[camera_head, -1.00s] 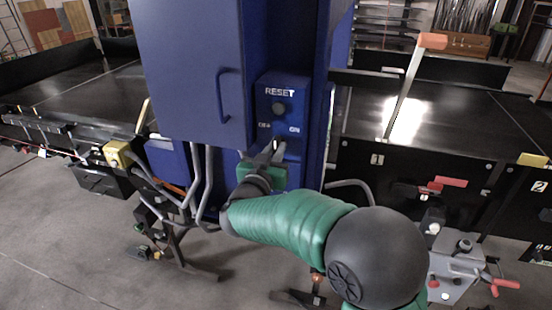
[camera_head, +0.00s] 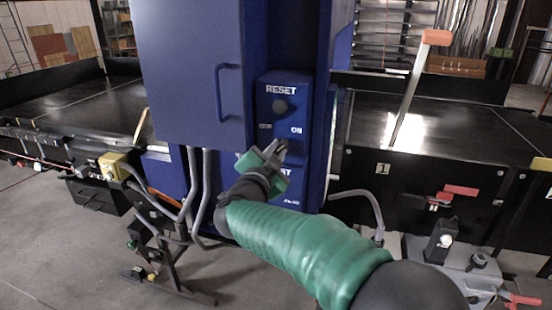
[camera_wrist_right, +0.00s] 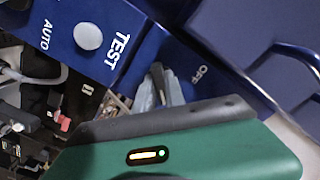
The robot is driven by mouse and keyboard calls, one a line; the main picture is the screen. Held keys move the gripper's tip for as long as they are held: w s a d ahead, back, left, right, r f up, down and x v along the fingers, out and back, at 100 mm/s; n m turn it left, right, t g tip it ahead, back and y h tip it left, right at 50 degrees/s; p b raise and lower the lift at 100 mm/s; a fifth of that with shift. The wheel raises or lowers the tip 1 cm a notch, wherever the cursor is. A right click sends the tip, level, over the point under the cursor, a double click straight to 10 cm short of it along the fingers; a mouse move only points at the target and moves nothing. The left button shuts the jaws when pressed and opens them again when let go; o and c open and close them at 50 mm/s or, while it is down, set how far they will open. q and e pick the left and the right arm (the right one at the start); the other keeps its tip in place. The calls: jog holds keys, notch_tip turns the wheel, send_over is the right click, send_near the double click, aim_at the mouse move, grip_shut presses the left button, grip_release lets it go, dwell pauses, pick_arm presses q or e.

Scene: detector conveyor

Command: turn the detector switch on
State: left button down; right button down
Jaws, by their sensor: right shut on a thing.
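The blue control panel (camera_head: 303,98) on the detector column has a RESET knob (camera_head: 280,106) at the top, OFF and ON labels below it, and a partly covered TEST label lower down. My right gripper (camera_head: 277,149) is at the panel, just below and between the OFF and ON labels. It is shut on the detector switch, which is mostly hidden by the fingers. In the right wrist view the grey fingers (camera_wrist_right: 160,90) meet the panel between the TEST and OFF lettering. The switch's exact position cannot be made out. My left gripper is not in view.
A blue cabinet door with a handle (camera_head: 223,93) stands left of the panel. Grey conduits (camera_head: 203,185) run below it. A conveyor (camera_head: 445,125) with an orange-tipped lever (camera_head: 412,85) is at the right. Another conveyor (camera_head: 75,95) is at the left.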

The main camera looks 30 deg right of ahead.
jog(key=shift+f, duration=0.4)
jog(key=c, duration=1.5)
grip_release()
jog(key=shift+r, duration=0.1)
jog(key=shift+o, duration=0.5)
jog(key=shift+s+a+r, duration=0.1)
jog(key=shift+a+r, duration=0.05)
jog(key=shift+r, duration=0.05)
jog(key=shift+s+a, duration=0.1)
jog(key=shift+a, duration=0.1)
jog(key=b+v, duration=0.3)
jog(key=v, duration=1.3)
jog(key=shift+a+b, duration=0.2)
jog(key=shift+b, duration=0.2)
jog(key=shift+d, duration=0.1)
